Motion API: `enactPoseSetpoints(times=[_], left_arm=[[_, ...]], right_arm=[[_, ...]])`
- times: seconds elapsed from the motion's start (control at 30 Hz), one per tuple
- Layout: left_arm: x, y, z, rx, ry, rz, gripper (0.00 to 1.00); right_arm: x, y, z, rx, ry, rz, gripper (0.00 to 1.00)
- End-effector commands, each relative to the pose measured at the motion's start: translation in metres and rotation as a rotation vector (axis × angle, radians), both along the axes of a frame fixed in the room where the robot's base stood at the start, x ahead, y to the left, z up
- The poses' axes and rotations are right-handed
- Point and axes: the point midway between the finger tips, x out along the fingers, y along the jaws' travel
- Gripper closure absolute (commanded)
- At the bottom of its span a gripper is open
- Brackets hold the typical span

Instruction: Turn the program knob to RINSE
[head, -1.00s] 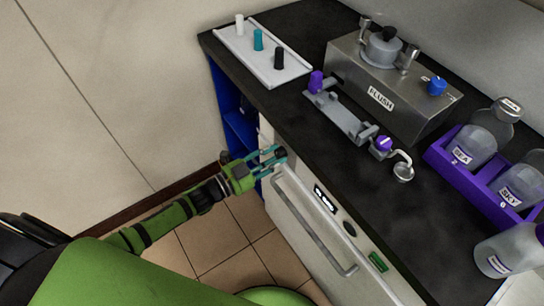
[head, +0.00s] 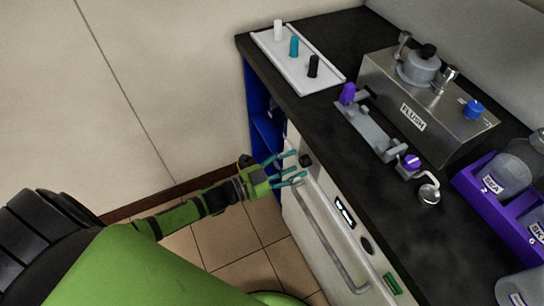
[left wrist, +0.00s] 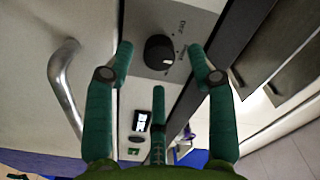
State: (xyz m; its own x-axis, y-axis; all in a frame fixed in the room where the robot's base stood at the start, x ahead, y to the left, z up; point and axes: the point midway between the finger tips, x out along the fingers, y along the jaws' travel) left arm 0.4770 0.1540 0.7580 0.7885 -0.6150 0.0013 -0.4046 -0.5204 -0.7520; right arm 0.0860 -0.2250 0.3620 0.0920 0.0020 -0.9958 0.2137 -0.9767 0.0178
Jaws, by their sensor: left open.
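The program knob is a dark round knob (head: 305,159) at the upper front corner of the white appliance (head: 313,213). In the left wrist view the black knob (left wrist: 160,53) has a pale mark on it and small printed labels around it, too blurred to read surely. My left gripper (head: 298,167) is open, its green fingers spread just in front of the knob. In the left wrist view the knob shows between the two upper fingertips, with visible gaps on both sides and no clear contact. My right gripper is not in view.
The appliance has a long handle (head: 328,233), a small display (head: 345,213) and a green button (head: 392,283). The dark counter above bears a white tray of pegs (head: 303,72), a metal FLUSH unit (head: 418,125) and a purple bottle rack (head: 480,198). Floor is free at left.

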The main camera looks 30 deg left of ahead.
Motion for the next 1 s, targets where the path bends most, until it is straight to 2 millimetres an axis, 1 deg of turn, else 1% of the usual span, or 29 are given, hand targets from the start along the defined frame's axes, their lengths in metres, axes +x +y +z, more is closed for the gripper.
enactPoseSetpoints(times=[0.03, 0.2, 0.3, 0.43, 0.53, 0.63, 1.0], left_arm=[[-0.009, 0.006, -0.001, 0.002, 0.004, 0.000, 0.44], [-0.039, 0.029, -0.001, 0.002, 0.003, -0.002, 0.44], [-0.055, 0.042, -0.001, 0.002, 0.002, -0.001, 0.44], [-0.070, 0.054, 0.000, -0.001, 0.001, -0.001, 0.44], [-0.077, 0.059, 0.001, -0.001, -0.001, -0.002, 0.44], [-0.080, 0.062, 0.001, -0.001, -0.003, -0.002, 0.44], [-0.081, 0.062, 0.001, -0.001, -0.003, -0.002, 0.44]], right_arm=[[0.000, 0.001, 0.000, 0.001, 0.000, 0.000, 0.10], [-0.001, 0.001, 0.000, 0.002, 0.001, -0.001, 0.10], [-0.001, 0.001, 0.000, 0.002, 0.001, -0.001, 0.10], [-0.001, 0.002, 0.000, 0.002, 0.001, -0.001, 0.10], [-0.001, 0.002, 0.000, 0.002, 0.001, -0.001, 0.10], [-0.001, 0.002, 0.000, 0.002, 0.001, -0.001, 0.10], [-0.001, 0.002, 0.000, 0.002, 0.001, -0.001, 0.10]])
